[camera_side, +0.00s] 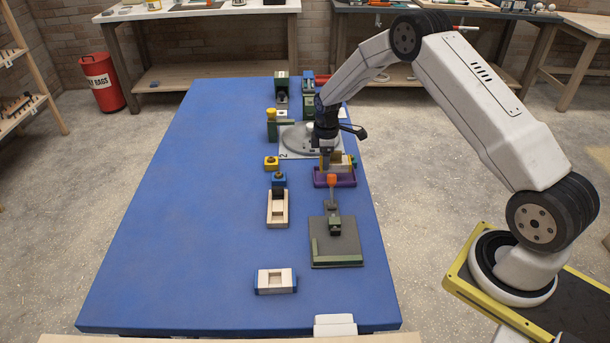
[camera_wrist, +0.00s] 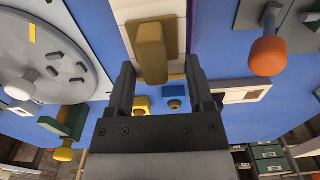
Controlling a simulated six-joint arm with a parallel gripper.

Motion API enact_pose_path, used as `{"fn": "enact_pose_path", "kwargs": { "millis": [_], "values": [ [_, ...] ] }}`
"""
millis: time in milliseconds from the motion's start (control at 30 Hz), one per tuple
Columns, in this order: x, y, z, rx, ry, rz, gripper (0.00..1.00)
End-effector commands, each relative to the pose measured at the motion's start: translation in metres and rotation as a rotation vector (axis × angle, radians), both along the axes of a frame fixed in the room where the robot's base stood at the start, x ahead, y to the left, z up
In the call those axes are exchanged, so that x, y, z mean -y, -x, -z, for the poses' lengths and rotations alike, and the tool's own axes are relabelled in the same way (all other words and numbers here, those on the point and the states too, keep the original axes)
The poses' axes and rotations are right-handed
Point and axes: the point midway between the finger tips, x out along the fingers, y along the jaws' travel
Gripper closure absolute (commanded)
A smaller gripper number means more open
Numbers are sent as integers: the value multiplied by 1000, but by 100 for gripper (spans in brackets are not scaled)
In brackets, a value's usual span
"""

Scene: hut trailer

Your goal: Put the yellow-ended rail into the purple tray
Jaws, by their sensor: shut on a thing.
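The yellow-ended rail is a cream piece with a tan block on top and yellow at its end; it shows in the side view (camera_side: 346,160) and in the wrist view (camera_wrist: 125,11). My gripper (camera_side: 328,163) points down at it, and in the wrist view the two fingers (camera_wrist: 160,66) stand on either side of it, shut on it. The purple tray (camera_side: 335,182) lies right under the rail in the side view. I cannot tell whether the rail touches the tray's floor. My gripper hides part of the rail.
An orange-knobbed part (camera_side: 331,181) on a grey plate (camera_side: 340,248) stands just in front of the tray. A grey round fixture (camera_side: 297,138) is behind left. A blue-ended rail (camera_side: 275,282) and a cream block (camera_side: 277,210) lie nearer. The blue table's left side is clear.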

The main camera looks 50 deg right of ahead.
Motion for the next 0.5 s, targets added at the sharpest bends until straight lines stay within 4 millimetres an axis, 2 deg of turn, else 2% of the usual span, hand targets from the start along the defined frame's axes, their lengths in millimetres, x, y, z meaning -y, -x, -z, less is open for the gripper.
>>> {"fn": "enact_pose_path", "kwargs": {
  "millis": [500],
  "values": [
    [0,0,31,0,0,0,80]
  ]
}}
